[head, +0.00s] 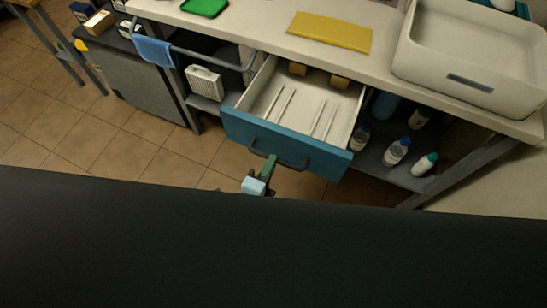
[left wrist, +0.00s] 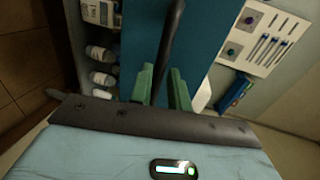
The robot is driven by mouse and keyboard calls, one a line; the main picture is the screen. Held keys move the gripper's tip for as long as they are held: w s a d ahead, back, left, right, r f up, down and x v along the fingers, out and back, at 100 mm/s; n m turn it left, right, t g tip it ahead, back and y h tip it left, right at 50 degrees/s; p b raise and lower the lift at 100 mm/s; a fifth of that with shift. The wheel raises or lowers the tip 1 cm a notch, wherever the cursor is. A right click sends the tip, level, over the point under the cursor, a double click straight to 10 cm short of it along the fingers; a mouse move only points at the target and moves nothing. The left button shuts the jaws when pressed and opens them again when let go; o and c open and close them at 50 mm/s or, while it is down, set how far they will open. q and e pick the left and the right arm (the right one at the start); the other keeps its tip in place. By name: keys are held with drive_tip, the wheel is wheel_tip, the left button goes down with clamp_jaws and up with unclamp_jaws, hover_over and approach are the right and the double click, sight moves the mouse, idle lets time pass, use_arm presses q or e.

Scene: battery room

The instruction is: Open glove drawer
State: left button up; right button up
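The drawer with a teal front (head: 285,140) stands pulled out from under the counter. Its pale inside shows several thin white rods and two small tan blocks at the back. A dark bar handle (head: 279,160) crosses its front. My left gripper (head: 268,168), with green fingers, is at the left part of this handle. In the left wrist view the handle (left wrist: 171,40) runs between the two green fingers (left wrist: 161,88), which appear closed on it with little gap. The teal drawer front (left wrist: 198,45) is just beyond. My right gripper is not in view.
The counter above holds a yellow cloth (head: 331,32), a green tray (head: 205,6) and a white basin (head: 478,50). Several bottles (head: 397,151) stand on the shelf right of the drawer. A white case (head: 205,82) is left of it. Tiled floor lies clear at left.

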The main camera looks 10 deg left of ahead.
use_arm(q)
drive_tip(key=v, duration=0.4)
drive_tip(key=shift+s+a+r, duration=0.1)
drive_tip(key=shift+s, duration=0.15)
idle(0.3)
drive_tip(key=shift+s, duration=0.1)
